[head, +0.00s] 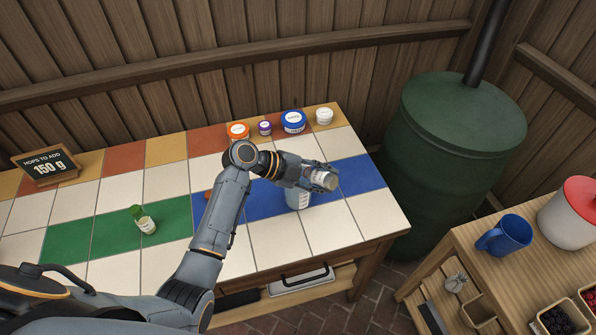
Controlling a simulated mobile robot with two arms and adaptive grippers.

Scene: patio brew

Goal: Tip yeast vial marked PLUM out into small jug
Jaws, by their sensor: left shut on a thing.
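My left gripper (309,177) is shut on a small pale vial (325,181), held tilted well over, near lying, above the blue tiles. Its label is too small to read. The small jug (299,199), pale with markings on its side, stands on the blue tiles just below the gripper. The gripper and vial hide its top, so I cannot tell whether anything has gone into it. My right gripper is not in view.
A sign reading 150 g (46,166) stands far left. A green barrel (455,140) and side table with a blue mug (505,235) are right. Front white tiles are clear.

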